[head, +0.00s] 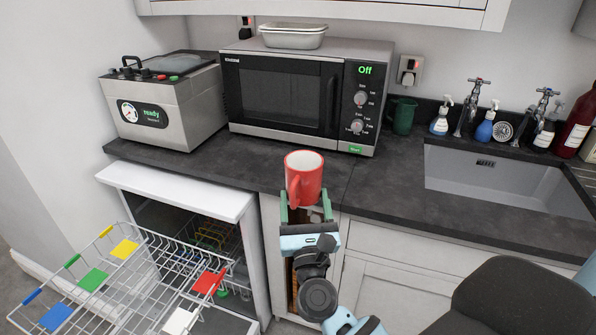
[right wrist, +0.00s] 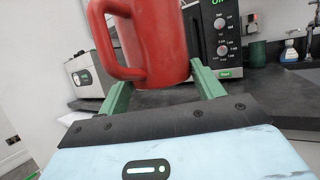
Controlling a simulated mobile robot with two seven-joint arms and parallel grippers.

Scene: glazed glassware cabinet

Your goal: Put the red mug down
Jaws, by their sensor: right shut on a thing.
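The red mug (head: 304,178) is upright, its pale inside showing from above. Its handle faces toward me and slightly left. My right gripper (head: 307,207) is shut on the mug, with its green fingers on either side of it. In the head view the mug overlaps the front edge of the dark countertop (head: 400,190); I cannot tell how far above the top it is. The right wrist view shows the mug (right wrist: 155,45) close up between the green fingers. My left gripper is not in view.
A microwave (head: 290,95) showing "Off" stands behind the mug, with a steel appliance (head: 165,105) to its left. A green mug (head: 402,116) and a sink (head: 490,180) are at the right. An open dishwasher with a pulled-out rack (head: 110,275) is at lower left. Countertop before the microwave is clear.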

